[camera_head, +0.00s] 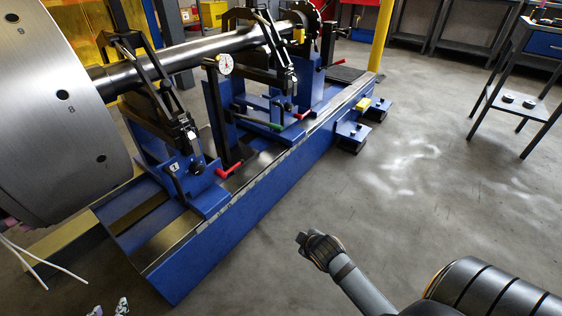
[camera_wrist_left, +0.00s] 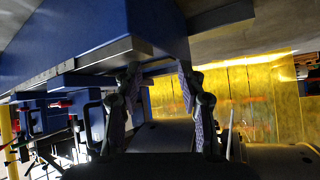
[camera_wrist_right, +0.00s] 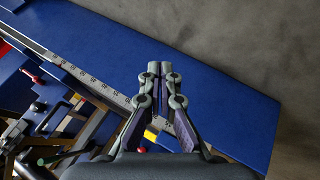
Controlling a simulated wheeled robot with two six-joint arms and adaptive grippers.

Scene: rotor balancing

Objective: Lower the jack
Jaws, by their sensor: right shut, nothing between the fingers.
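I cannot tell for sure which part is the jack. A lever with a green grip (camera_head: 275,126) sticks out low between the blue pedestals in the head view. Levers with red grips (camera_head: 228,171) stand beside the pedestals. My left gripper (camera_head: 109,308) shows only at the bottom edge of the head view. In the left wrist view its fingers (camera_wrist_left: 158,74) are apart with nothing between them. My right gripper (camera_head: 306,240) is over the floor in front of the blue bed, clear of the levers. In the right wrist view its fingertips (camera_wrist_right: 160,70) are together and empty.
The long blue bed (camera_head: 262,205) carries pedestals holding a steel shaft (camera_head: 207,49) and a large grey rotor (camera_head: 55,115). A dial gauge (camera_head: 224,64) stands beside the shaft. The floor at right is clear up to a cart (camera_head: 520,95).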

